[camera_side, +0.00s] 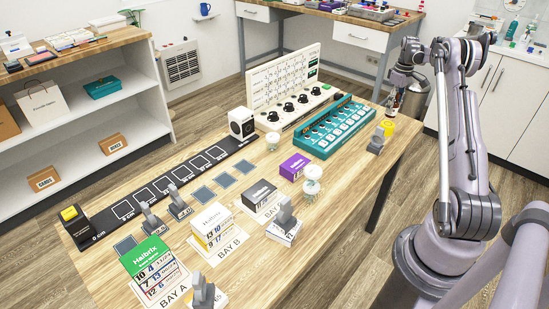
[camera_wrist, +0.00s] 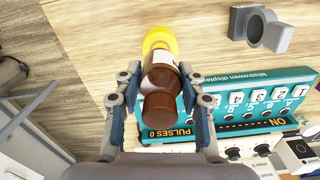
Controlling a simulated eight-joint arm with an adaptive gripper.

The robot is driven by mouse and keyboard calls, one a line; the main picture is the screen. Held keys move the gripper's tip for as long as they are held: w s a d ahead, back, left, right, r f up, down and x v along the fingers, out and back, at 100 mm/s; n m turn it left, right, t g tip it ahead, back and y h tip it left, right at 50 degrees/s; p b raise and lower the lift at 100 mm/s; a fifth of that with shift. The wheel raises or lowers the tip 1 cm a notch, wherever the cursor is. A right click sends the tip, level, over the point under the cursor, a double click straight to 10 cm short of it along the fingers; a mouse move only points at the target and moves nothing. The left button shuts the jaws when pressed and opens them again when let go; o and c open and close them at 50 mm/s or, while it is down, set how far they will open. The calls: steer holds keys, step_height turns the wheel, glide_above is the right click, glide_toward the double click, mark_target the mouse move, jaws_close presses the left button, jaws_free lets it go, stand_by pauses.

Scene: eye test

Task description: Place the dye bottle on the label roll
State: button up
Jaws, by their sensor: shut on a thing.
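The dye bottle (camera_wrist: 160,108) is brown with a pale label, and my gripper (camera_wrist: 162,82) is shut on it, one finger at each side. In the side view my gripper (camera_side: 394,98) is over the far right part of the table. A yellow round thing (camera_side: 387,127), apparently the label roll, stands on the table just below it. In the wrist view the roll (camera_wrist: 157,40) shows past the bottle's far end, partly hidden by it. I cannot tell whether bottle and roll touch.
A grey clamp-like piece (camera_side: 376,144) stands close beside the roll. A teal panel with buttons (camera_side: 336,122) lies to its left. The table (camera_side: 345,215) has bare wood toward the front right, and its right edge is close to the roll.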

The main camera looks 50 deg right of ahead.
steer(key=shift+f, duration=1.55)
steer(key=shift+f, duration=0.1)
steer(key=o, duration=1.2)
steer(key=shift+o, duration=0.2)
